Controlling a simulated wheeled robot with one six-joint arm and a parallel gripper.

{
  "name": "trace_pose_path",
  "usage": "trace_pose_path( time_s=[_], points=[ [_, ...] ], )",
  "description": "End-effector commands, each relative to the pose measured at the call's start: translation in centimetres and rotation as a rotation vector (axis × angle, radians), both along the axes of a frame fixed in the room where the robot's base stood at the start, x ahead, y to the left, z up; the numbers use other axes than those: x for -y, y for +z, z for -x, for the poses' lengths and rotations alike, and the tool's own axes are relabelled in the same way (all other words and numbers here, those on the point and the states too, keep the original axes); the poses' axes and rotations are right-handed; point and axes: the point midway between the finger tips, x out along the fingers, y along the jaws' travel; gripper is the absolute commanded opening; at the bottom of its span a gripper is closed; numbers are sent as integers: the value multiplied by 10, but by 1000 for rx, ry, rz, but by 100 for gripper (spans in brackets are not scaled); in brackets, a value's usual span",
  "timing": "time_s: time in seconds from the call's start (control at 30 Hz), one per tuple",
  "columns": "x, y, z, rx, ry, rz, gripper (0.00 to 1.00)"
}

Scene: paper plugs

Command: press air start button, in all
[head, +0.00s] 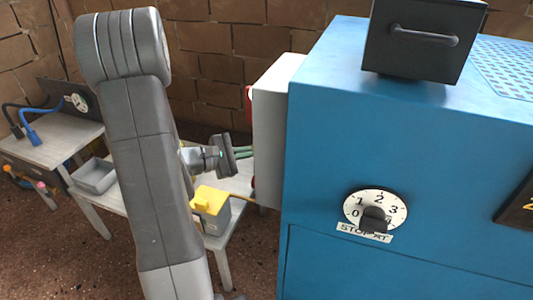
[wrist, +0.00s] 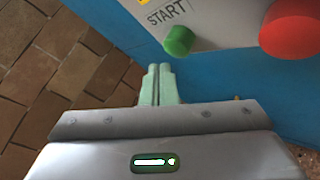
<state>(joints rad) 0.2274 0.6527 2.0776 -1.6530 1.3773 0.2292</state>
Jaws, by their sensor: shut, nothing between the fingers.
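The green start button (wrist: 179,41) sits on a light grey panel (wrist: 222,14) under the word START in the wrist view. A larger red button (wrist: 290,30) is to its right. My gripper (wrist: 158,70) is shut and empty, its pale green fingers pointing toward the panel, just below the green button in the picture. Whether the fingertips touch anything cannot be told. In the head view my gripper (head: 245,151) is at the left side of the grey box (head: 272,130) on the blue machine. The green button is hidden there, and only a red edge shows.
The blue machine (head: 330,120) fills the right, with a dial (head: 375,211) marked STOP AT and a black handled box (head: 422,40) on top. A yellow-topped item (head: 209,200) stands on a low table below my gripper. Another table (head: 50,142) with a blue cable is at left.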

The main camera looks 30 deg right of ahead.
Motion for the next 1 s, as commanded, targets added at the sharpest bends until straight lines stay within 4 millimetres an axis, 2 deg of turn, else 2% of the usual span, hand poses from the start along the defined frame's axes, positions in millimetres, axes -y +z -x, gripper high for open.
trace_pose_path(
  time_s=[1.0],
  points=[
    [6, 0, 7, 0, 0, 0, 0]
  ],
)
